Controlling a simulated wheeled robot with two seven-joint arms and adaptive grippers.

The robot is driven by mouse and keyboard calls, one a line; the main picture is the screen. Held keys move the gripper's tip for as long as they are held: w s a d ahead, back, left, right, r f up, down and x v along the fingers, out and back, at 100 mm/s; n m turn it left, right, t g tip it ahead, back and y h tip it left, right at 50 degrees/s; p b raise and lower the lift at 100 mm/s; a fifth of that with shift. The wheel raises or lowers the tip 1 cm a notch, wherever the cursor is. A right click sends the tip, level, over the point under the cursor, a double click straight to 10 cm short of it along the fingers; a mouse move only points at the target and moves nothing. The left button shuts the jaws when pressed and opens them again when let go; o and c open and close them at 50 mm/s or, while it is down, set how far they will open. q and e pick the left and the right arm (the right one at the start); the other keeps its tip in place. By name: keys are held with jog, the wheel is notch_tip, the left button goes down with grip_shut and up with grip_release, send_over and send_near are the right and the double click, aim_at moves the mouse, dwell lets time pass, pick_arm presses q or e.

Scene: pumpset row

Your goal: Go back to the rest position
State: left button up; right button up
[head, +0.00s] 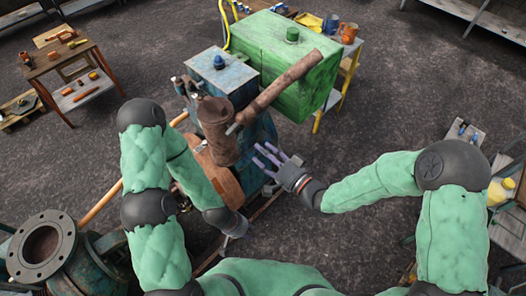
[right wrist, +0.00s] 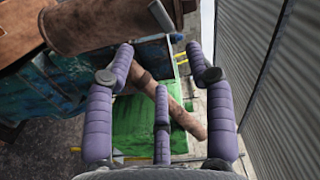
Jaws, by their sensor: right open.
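My right gripper (head: 268,160) is open and empty, its purple fingers spread beside the blue pump set (head: 222,75). In the right wrist view its fingers (right wrist: 160,90) are apart with nothing between them. My left gripper (head: 236,238) is low in front of the pump set, near a brown wooden surface; its fingers are too small and dark to tell their state. A rusty cylinder (head: 216,125) and a rusty pipe (head: 285,82) stand over the pump set. The pipe also shows beyond the fingers in the right wrist view (right wrist: 188,122).
A green box (head: 275,50) stands behind the pump set. A flanged pipe (head: 42,245) is at the lower left. A wooden table (head: 62,60) stands at the upper left, and a stand with a yellow item (head: 499,190) is at the right. Floor at the right centre is clear.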

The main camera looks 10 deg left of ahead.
dwell(0.6)
jog(key=d+f+g+h+b, duration=0.1)
jog(key=d+f+h+b, duration=0.25)
jog(key=f, duration=0.75)
jog(key=d+f+g+h+b, duration=0.2)
jog(key=d+f+h, duration=0.15)
jog(key=f, duration=0.75)
jog(key=s+d+f+g+h+b, duration=0.1)
jog(key=s+d+f+g+b, duration=0.1)
jog(key=s+f, duration=0.5)
jog(key=s+d+f+n+g+h+b, duration=0.1)
jog(key=s+d+f+g+h+b, duration=0.1)
jog(key=s+d+f+g, duration=0.3)
notch_tip(320, 180, down, 6)
jog(key=s+b, duration=0.1)
jog(key=s, duration=0.2)
jog(key=shift+d+f, duration=0.2)
jog(key=shift+d, duration=0.1)
